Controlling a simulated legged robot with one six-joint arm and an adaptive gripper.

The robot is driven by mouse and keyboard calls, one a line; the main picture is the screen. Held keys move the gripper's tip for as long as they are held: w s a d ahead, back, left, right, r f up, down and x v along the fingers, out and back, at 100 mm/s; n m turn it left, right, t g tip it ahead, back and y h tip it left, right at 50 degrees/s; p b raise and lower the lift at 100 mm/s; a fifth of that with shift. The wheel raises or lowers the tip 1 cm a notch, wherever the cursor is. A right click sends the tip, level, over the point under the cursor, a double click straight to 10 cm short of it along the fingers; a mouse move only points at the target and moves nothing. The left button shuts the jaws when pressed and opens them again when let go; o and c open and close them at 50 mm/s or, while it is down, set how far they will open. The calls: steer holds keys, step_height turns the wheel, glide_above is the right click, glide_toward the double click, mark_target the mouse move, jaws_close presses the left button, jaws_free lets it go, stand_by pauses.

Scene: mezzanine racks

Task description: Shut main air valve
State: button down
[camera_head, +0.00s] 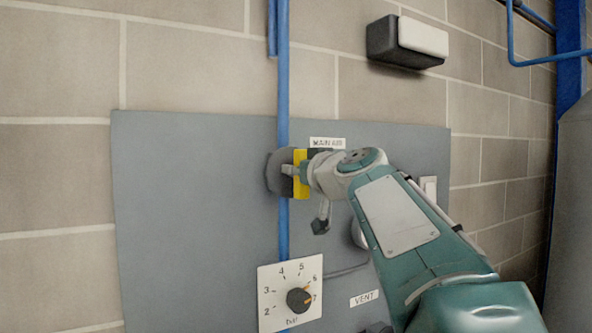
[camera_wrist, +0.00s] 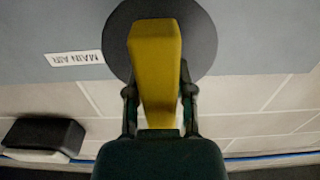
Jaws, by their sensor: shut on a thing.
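The main air valve has a yellow handle (camera_head: 300,172) on a dark round base (camera_head: 279,171), set on the blue vertical pipe (camera_head: 283,90). The label MAIN AIR (camera_head: 327,142) is just above and to the right. In the head view the handle stands upright, in line with the pipe. My gripper (camera_head: 297,171) is at the valve and shut on the handle. In the wrist view the yellow handle (camera_wrist: 155,65) lies between the two fingers of my gripper (camera_wrist: 159,95), with the dark round base (camera_wrist: 200,35) behind it. My gripper hides part of the handle.
A grey panel (camera_head: 180,210) carries the valve. Below is a dial (camera_head: 299,299) with numbers, and a VENT label (camera_head: 364,298) at lower right. A black and white box (camera_head: 408,42) is on the block wall above. A blue post (camera_head: 570,60) stands at right.

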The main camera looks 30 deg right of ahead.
steer(key=shift+m, duration=0.3)
steer(key=m, duration=0.4)
steer(key=shift+d, duration=0.2)
steer(key=m, duration=0.4)
steer(key=shift+d+f+m, duration=0.15)
steer(key=shift+m, duration=0.25)
steer(key=m, duration=0.4)
steer(key=shift+d+f+m, duration=0.1)
steer(key=shift+f+m, duration=0.1)
steer(key=shift+m, duration=0.1)
steer(key=shift+w+f+m, duration=0.1)
steer(key=shift+f+m, duration=0.05)
steer(key=shift+m, duration=0.8)
steer(key=shift+f+m, duration=0.1)
steer(key=shift+m, duration=0.85)
steer(key=shift+f, duration=0.1)
steer(key=c, duration=0.6)
jaws_free()
